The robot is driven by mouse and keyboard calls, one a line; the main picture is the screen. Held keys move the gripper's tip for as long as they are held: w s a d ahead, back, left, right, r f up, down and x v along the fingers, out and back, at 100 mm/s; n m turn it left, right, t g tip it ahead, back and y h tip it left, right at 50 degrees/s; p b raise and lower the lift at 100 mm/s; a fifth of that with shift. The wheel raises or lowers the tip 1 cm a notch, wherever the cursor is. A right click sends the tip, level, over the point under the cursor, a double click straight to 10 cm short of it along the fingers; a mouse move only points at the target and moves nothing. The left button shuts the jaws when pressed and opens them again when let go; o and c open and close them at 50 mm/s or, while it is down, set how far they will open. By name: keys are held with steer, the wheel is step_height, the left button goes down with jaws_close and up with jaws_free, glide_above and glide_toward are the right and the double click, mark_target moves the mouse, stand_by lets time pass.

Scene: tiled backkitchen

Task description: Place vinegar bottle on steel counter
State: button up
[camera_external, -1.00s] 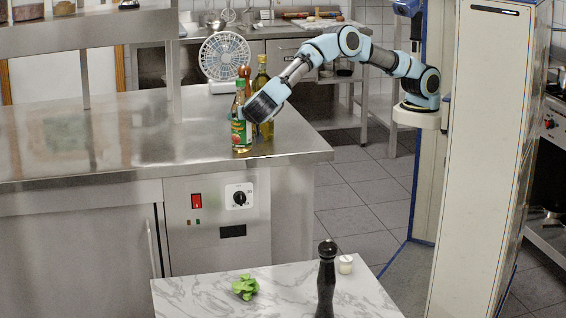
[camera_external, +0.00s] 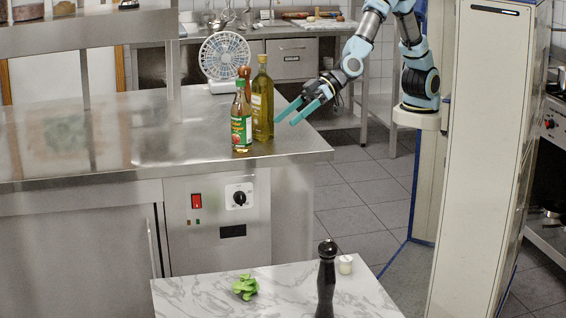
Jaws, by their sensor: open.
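A white fan (camera_external: 225,57) stands behind the bottles. A marble table (camera_external: 205,297) in front holds green leaves (camera_external: 245,287), a black pepper mill (camera_external: 326,280) and a small white cup (camera_external: 345,264). The counter's left part is clear.

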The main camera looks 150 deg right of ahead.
steer(key=s+a+f+n+g+y, duration=0.35)
steer(key=s+a+f, duration=0.25)
steer(key=s+a, duration=0.55)
steer(key=s+f+n+g+y, duration=0.1)
steer(key=s+f+g, duration=0.2)
steer(key=s, duration=0.8)
steer(key=s+a+f+n+g, duration=0.1)
steer(key=s+f+n+g, duration=0.1)
steer(key=s, duration=0.9)
steer(key=shift+s+a+f+g+y, duration=0.2)
steer(key=shift+f+g+y, duration=0.2)
steer(key=shift+g, duration=0.15)
